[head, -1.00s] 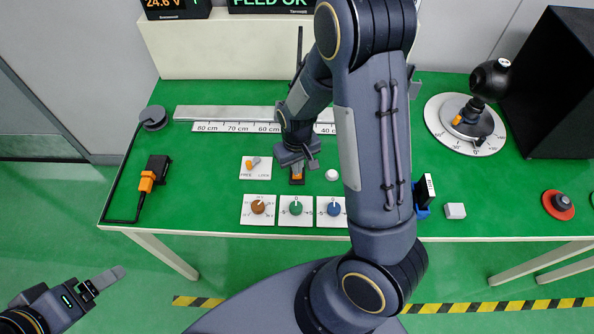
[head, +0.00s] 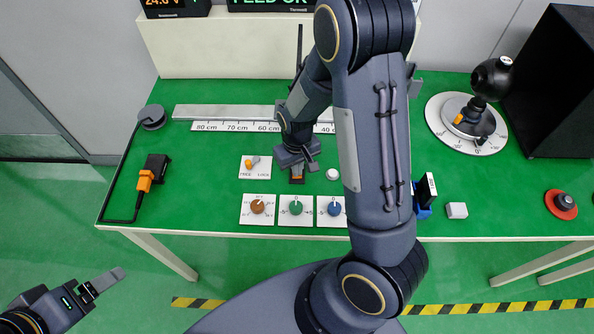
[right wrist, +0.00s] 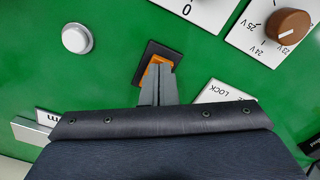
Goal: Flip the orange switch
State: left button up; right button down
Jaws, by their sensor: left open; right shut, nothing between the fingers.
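The orange switch (head: 297,178) sits in a small dark housing on the green table, between the FREE/LOCK plate and a white button. In the right wrist view the orange switch (right wrist: 153,66) shows in its dark frame, partly hidden behind the fingertips. My right gripper (right wrist: 160,75) is shut and empty, its fingertips over the switch; I cannot tell whether they touch it. In the head view my right gripper (head: 298,163) comes down from behind the switch. My left gripper (head: 103,284) is open and empty at the lower left, off the table.
The FREE/LOCK lever plate (head: 255,167) is left of the switch and the white button (head: 332,174) right. Brown (head: 258,207), green (head: 296,208) and blue (head: 334,209) knobs stand in front. A ruler (head: 225,127) lies behind. A black camera ball (head: 492,80) stands at right.

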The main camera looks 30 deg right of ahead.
jog(key=shift+f, duration=0.3)
jog(key=shift+r+p, duration=2.65)
jog(key=shift+r, duration=0.9)
jog(key=s+a+r+t+y, duration=0.2)
jog(key=s+r, duration=0.6)
jog(key=r, duration=0.2)
jog(key=s+a+r+m+t+y, duration=0.1)
jog(key=s+a+r+t, duration=0.1)
jog(key=s+r, duration=0.7)
jog(key=shift+r+t+y, duration=0.4)
jog(key=shift+r+t, duration=0.35)
jog(key=shift+t, duration=0.05)
